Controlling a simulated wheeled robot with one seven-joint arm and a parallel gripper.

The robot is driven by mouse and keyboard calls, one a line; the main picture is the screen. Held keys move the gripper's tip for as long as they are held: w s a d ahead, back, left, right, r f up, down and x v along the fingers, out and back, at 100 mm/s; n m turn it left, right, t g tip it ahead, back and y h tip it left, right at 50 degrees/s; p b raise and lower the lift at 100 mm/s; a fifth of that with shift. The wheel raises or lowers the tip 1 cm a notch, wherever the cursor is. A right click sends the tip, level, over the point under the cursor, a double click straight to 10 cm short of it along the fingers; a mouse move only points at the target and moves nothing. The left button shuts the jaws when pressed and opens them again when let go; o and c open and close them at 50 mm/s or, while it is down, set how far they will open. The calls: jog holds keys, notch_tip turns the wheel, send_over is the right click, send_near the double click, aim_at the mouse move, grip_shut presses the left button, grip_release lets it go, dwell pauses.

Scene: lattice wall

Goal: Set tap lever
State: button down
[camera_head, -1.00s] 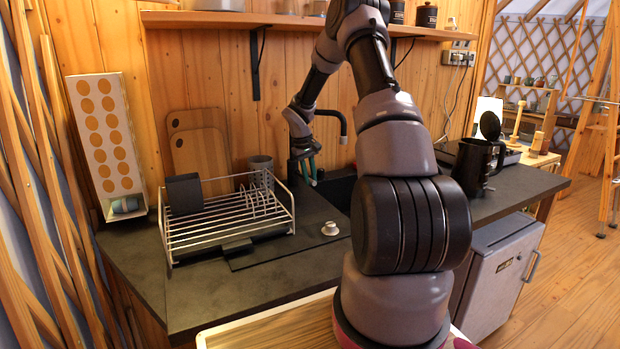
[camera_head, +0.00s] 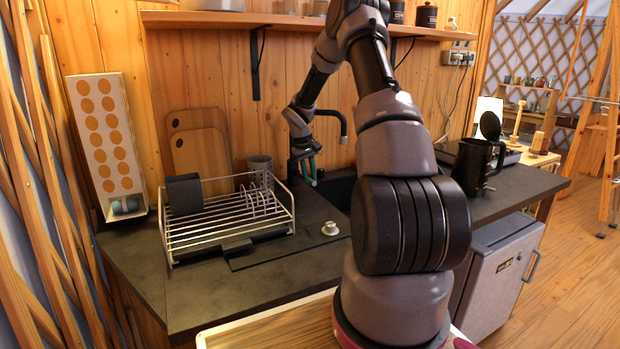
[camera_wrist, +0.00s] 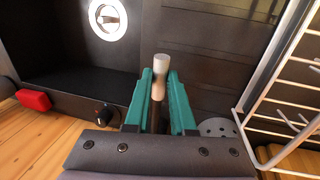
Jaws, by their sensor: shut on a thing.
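The black tap (camera_head: 335,115) rises at the back of the counter by the sink, its spout bent over. My gripper (camera_head: 312,174) is down beside the tap, its teal fingers low and close together. In the wrist view, my gripper (camera_wrist: 160,95) is shut on a slim upright rod with a pale, rounded tip, which looks like the tap lever (camera_wrist: 160,66). The tip sticks out past the fingertips. The lower part of the rod is partly hidden between the fingers. In the head view my arm hides part of the sink, and the lever cannot be made out.
A wire dish rack (camera_head: 205,238) stands left of the sink, close to my gripper. A black kettle (camera_head: 478,165) stands at right. A shelf (camera_head: 230,18) runs above. The front left counter is clear.

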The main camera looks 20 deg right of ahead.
jog(key=shift+w+r+g, duration=0.4)
jog(key=shift+r+g, duration=0.4)
jog(key=shift+r, duration=0.1)
jog(key=shift+w+r+g, duration=0.35)
jog(key=shift+r+g, duration=0.45)
jog(key=shift+r, duration=0.05)
jog(key=c, duration=0.8)
grip_release()
jog(key=shift+o, duration=0.2)
jog(key=shift+a, duration=0.1)
jog(key=v, duration=1)
jog(key=shift+r, duration=0.35)
jog(key=shift+w+a, duration=0.1)
